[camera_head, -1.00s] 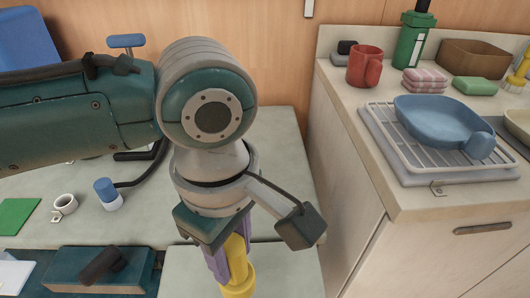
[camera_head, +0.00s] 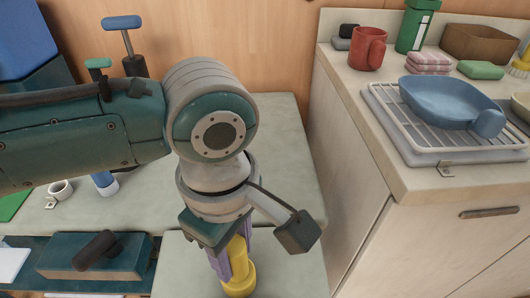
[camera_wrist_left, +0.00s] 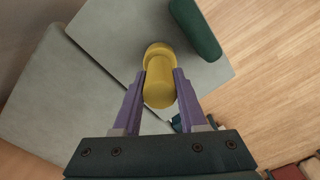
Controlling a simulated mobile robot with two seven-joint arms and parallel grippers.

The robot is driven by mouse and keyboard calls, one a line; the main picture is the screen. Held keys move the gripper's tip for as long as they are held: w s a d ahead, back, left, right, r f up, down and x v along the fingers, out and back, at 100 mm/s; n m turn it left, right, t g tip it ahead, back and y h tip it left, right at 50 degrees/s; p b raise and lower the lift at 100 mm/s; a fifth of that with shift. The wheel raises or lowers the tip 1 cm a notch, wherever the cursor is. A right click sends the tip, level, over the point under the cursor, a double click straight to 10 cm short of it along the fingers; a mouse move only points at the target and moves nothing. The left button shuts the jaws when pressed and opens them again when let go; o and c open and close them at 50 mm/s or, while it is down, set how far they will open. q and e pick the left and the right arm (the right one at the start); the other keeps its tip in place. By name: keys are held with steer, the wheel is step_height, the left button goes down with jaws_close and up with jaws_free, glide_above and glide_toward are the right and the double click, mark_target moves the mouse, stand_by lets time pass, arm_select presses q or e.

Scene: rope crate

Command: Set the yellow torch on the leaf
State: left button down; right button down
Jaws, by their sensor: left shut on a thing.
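My left gripper (camera_head: 230,262) is shut on the yellow torch (camera_head: 239,274), with its purple fingers on either side of it. The torch points downward, its wider end lowest, over the pale grey-green leaf (camera_head: 185,270) at the front of the bench. In the left wrist view the torch (camera_wrist_left: 159,88) sits between the fingertips (camera_wrist_left: 159,80), with the leaf (camera_wrist_left: 120,35) behind it. I cannot tell whether the torch touches the leaf. My right gripper is out of view.
The larger bench top (camera_head: 280,150) lies behind the leaf. At left are a teal block (camera_head: 65,262) and a white cup (camera_head: 60,190). The counter at right holds a red mug (camera_head: 367,48) and a blue pan (camera_head: 445,103) on a rack.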

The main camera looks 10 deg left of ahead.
arm_select(q)
steer(key=shift+f, duration=0.4)
steer(key=shift+c, duration=1.9)
jaws_free()
step_height(320, 180, up, 10)
steer(key=p, duration=0.3)
